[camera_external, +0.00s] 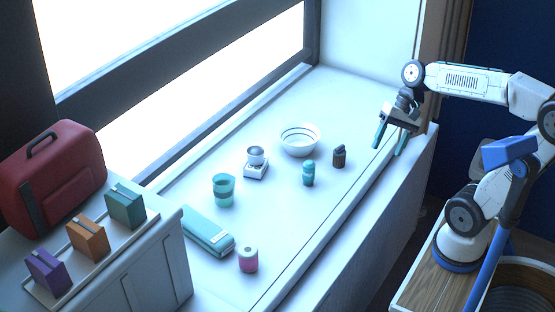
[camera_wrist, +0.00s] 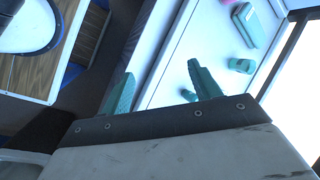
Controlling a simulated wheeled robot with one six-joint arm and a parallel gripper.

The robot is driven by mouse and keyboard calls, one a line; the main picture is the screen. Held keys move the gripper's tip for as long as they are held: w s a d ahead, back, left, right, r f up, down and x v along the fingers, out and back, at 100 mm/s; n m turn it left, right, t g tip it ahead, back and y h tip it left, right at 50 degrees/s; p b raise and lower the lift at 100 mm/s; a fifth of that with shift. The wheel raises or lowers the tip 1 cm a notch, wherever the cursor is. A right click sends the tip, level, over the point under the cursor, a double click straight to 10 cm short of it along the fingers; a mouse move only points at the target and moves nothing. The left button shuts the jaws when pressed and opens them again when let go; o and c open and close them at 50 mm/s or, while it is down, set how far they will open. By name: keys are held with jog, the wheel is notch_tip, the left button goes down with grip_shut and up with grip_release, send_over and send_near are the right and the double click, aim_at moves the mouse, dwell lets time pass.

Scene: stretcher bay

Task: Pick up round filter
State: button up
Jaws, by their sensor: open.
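The round filter cannot be told for certain. A short pink cylinder with a pale top and dark centre (camera_external: 248,260) is one round candidate, standing at the near end of the white sill. A small round grey-and-white piece (camera_external: 256,156) on a white square base is another. My gripper (camera_external: 390,148) hangs open and empty at the right edge of the sill, above it and far from both. In the wrist view its teal fingers (camera_wrist: 160,70) are spread with nothing between them. A bit of pink (camera_wrist: 228,2) shows at that view's top edge.
On the sill stand a white bowl (camera_external: 300,140), a dark bottle (camera_external: 339,156), a teal bottle (camera_external: 308,173), a teal cup (camera_external: 223,190) and a teal case (camera_external: 208,232). A red bag (camera_external: 52,175) and several small boxes sit left. Bare sill lies right of the items.

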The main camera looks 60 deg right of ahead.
jog(key=w+d+m+t+y, duration=0.2)
jog(key=w+d+m+t, duration=0.7)
jog(key=w+d+m, duration=1)
jog(key=m, duration=0.1)
send_near(334, 163)
jog(key=shift+w+f, duration=0.15)
jog(key=shift+w, duration=0.9)
jog(key=shift+w+a+f, duration=0.15)
jog(key=shift+a+f, duration=0.05)
jog(key=shift+f, duration=0.1)
jog(key=x, duration=0.7)
jog(key=shift+w+a+r, duration=0.1)
jog(key=shift+w+a, duration=0.05)
jog(key=shift+w, duration=0.1)
jog(key=c, duration=1.1)
